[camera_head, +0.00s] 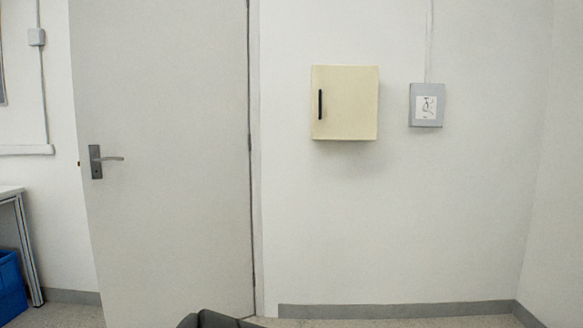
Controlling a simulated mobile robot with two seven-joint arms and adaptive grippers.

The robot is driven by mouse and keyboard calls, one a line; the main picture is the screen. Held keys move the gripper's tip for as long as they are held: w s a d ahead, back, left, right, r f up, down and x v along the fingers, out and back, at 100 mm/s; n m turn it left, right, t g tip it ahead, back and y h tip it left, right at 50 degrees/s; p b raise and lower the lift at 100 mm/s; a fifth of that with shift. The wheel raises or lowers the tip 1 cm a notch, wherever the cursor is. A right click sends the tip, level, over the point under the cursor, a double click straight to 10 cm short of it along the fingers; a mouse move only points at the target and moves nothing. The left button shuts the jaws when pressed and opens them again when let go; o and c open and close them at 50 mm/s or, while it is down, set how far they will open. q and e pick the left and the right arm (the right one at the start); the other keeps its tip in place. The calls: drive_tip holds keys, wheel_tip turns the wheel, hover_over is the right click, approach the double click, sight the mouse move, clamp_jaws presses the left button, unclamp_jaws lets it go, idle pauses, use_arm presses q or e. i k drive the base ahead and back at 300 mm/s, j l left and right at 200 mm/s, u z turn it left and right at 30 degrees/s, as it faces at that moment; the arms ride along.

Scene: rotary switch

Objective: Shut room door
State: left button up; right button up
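The room door (165,190) is a plain light grey leaf on the left of the head view. It stands open, with its hinge side on the right along the door frame (257,160) and its free edge on the left. A latch bolt sticks out of that free edge. The door's lever handle (108,160) is metal, on a dark plate near the free edge, with the lever pointing right. The foot of the free edge is below the picture. Neither gripper's fingers show in the head view.
A dark part at the bottom edge seems to be mine. A cream wall cabinet (350,103) with a black handle and a grey switch box (426,105) hang right of the door. Left of the door are a table (18,225) and a blue bin (10,288).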

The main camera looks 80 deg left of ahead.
sight(162, 86)
drive_tip(key=u, duration=3.3)
drive_tip(key=i, duration=0.3)
